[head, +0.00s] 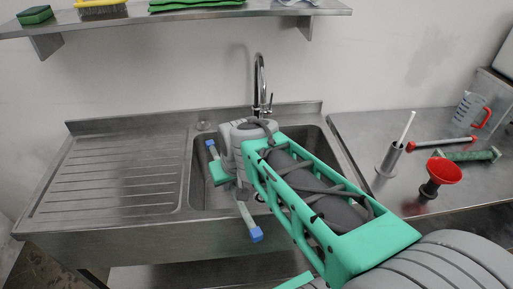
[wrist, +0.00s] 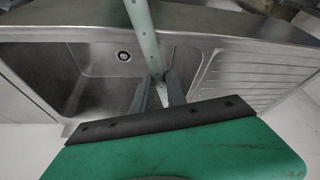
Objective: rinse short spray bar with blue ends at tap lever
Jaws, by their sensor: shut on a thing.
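The short spray bar with blue ends (head: 244,214) is a pale grey bar held over the left part of the sink basin (head: 200,165). One blue end points to the back left, the other toward the sink's front edge. My gripper (head: 222,175) is shut on it near the middle. In the wrist view, the grey bar (wrist: 146,35) runs between the fingers of my gripper (wrist: 158,92); its blue ends are out of that view. The chrome tap (head: 260,75) stands behind the basin, with its lever (head: 270,102) low beside the spout. My arm hides part of the basin.
A ribbed drainboard (head: 115,175) lies left of the basin, clear. The right counter holds a steel holder (head: 388,162), a red funnel (head: 441,173), a red-ended bar (head: 440,142), a green bar (head: 475,155) and a jug (head: 470,108). A shelf (head: 190,14) hangs above.

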